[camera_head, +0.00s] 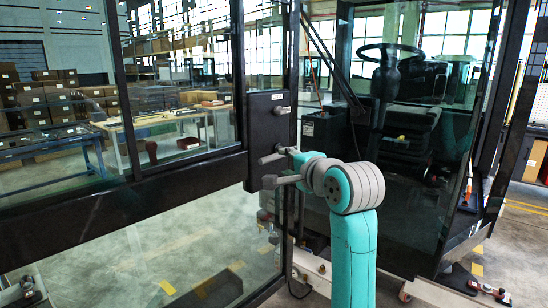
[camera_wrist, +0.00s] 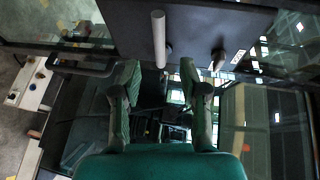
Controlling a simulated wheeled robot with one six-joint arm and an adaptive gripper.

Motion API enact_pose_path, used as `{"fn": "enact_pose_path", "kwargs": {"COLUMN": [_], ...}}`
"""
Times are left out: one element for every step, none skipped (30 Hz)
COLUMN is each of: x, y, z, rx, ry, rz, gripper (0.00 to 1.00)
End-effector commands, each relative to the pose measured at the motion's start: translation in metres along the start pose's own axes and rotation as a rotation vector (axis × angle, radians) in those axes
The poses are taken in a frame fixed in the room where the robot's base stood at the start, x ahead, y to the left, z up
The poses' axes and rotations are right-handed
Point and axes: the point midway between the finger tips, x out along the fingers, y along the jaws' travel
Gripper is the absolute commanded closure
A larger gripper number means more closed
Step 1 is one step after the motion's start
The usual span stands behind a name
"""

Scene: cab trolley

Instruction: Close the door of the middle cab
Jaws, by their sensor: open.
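The cab door (camera_head: 120,195), a glazed panel in a black frame, stands open across the left of the head view. Its dark lock box (camera_head: 268,128) carries a grey handle (camera_head: 282,110). In the wrist view a pale cylindrical handle (camera_wrist: 159,40) sticks out from the dark panel, ahead of the gap between my fingers. My gripper (camera_wrist: 160,75) is open, with a finger on each side of that gap and nothing held. In the head view my gripper (camera_head: 279,168) is at the lower part of the lock box; contact is unclear. The cab (camera_head: 400,150) is at right.
Inside the cab are a steering wheel (camera_head: 391,52) and a dark seat. A black strut (camera_head: 333,65) slants near the doorway. In the wrist view a black bar (camera_wrist: 85,70) is left of my fingers. Workbenches and boxes stand behind the glass.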

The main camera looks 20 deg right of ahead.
Motion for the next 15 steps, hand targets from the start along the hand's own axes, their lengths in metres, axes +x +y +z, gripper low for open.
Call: {"fn": "enact_pose_path", "kwargs": {"x": [0.005, 0.009, 0.015, 0.019, 0.024, 0.032, 0.037, 0.043, 0.05, 0.055, 0.06, 0.067, 0.072, 0.076, 0.082], "y": [0.001, 0.001, 0.001, 0.001, 0.001, 0.002, 0.001, 0.001, 0.001, 0.001, 0.001, 0.001, 0.001, 0.001, 0.001], "z": [0.0, 0.001, 0.001, 0.001, 0.001, 0.001, 0.001, 0.001, 0.001, 0.001, 0.0, 0.001, 0.001, 0.001, 0.001], "rx": [0.0, 0.0, 0.0, 0.0, 0.0, 0.0, 0.0, 0.0, 0.0, 0.0, 0.0, -0.001, -0.001, -0.001, -0.001], "ry": [-0.001, -0.001, -0.001, -0.001, -0.001, -0.001, -0.001, -0.001, -0.001, -0.001, -0.001, -0.001, -0.001, -0.001, -0.001], "rz": [0.003, 0.002, 0.002, 0.004, 0.003, 0.004, 0.003, 0.003, 0.003, 0.002, 0.002, 0.002, 0.002, 0.003, 0.002], "gripper": [0.57, 0.57, 0.57, 0.57, 0.57, 0.57, 0.57, 0.57, 0.57, 0.57, 0.57, 0.57, 0.57, 0.57, 0.57]}}
